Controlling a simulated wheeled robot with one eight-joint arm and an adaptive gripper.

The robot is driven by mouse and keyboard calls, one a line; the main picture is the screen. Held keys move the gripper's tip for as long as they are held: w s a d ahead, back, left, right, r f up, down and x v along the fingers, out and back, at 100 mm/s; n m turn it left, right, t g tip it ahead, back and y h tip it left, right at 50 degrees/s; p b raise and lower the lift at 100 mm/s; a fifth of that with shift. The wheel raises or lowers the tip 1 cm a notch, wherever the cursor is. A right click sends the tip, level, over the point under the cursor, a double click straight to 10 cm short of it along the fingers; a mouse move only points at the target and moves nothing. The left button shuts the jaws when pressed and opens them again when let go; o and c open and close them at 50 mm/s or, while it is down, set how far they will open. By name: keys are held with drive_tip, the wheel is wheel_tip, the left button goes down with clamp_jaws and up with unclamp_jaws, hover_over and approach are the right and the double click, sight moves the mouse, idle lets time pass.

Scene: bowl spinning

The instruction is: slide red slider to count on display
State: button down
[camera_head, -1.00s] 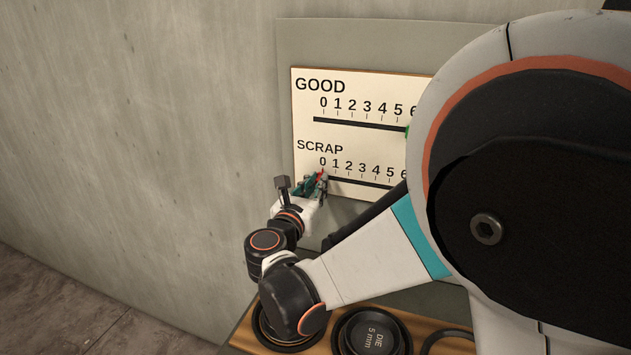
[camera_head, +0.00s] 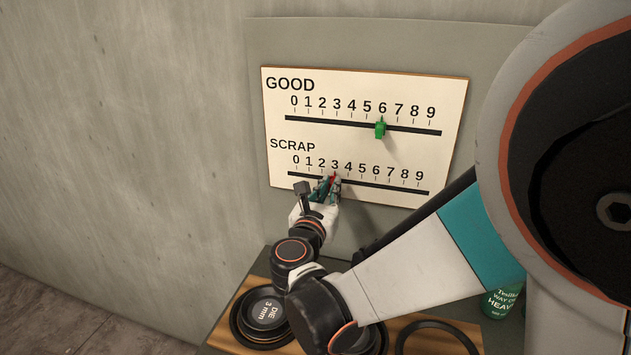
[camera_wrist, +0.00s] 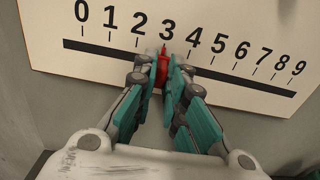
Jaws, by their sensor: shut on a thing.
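The red slider (camera_wrist: 161,73) sits on the SCRAP slot (camera_wrist: 215,75) of the white board, with its tip at the 3 mark in the wrist view. In the head view the red slider (camera_head: 332,180) is partly hidden by my fingers, just below the 3. My gripper (camera_wrist: 163,82) is shut on the red slider, one finger on each side; it also shows in the head view (camera_head: 328,188). The green slider (camera_head: 380,129) is on the GOOD slot (camera_head: 345,123) under the 6. No separate display shows in these views.
The board (camera_head: 455,100) is on a grey panel (camera_head: 500,80). Below stands a wooden shelf (camera_head: 225,330) with a dark die marked 3 mm (camera_head: 265,312), a black ring (camera_head: 440,325) and a green can (camera_head: 500,300). The SCRAP slot is clear right of my gripper.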

drive_tip(key=c, duration=1.6)
unclamp_jaws()
drive_tip(key=shift+c, duration=0.2)
